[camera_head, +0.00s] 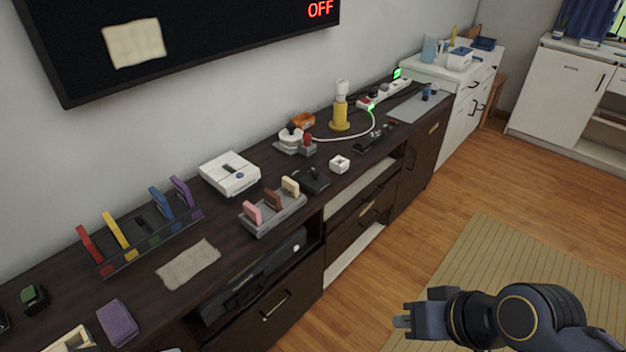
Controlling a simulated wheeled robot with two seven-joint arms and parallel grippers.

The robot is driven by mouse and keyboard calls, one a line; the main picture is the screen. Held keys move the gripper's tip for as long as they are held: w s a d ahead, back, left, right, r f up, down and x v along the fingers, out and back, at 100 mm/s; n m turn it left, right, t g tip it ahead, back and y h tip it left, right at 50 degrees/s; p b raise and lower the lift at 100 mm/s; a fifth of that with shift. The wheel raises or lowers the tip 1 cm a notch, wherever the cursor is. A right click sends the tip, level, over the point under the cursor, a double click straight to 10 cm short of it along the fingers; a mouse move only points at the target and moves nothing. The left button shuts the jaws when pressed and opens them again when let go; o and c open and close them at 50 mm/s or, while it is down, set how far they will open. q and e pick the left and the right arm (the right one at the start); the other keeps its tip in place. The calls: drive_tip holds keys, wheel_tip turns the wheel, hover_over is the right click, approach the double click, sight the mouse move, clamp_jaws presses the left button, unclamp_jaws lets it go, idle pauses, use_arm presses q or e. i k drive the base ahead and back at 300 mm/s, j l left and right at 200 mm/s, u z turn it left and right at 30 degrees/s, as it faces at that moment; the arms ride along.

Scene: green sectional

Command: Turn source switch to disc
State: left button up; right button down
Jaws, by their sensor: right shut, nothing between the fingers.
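I cannot tell for sure which item is the source switch. A small black box (312,181) with a short knob on top lies mid-console, behind a grey rack. Farther back is a grey unit (293,146) with a white round top and a red part beside it. Labels and settings are too small to read. My right gripper (403,322) is at the lower right, shut and empty, pointing left. It is in front of the console and apart from everything on it. My left gripper is not in view.
The dark console (222,236) runs diagonally along the wall. It carries a white game console (230,173), a rack of coloured cartridges (140,238), a grey rack (272,214), a cloth (188,263) and a yellow lamp (340,115). The wall screen (200,35) reads OFF.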

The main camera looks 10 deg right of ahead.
sight(314, 172)
drive_tip(key=i+l+u, duration=0.35)
drive_tip(key=l+u, duration=0.2)
drive_tip(key=i+l+u, duration=0.25)
drive_tip(key=l+u, duration=0.25)
drive_tip(key=l, duration=0.15)
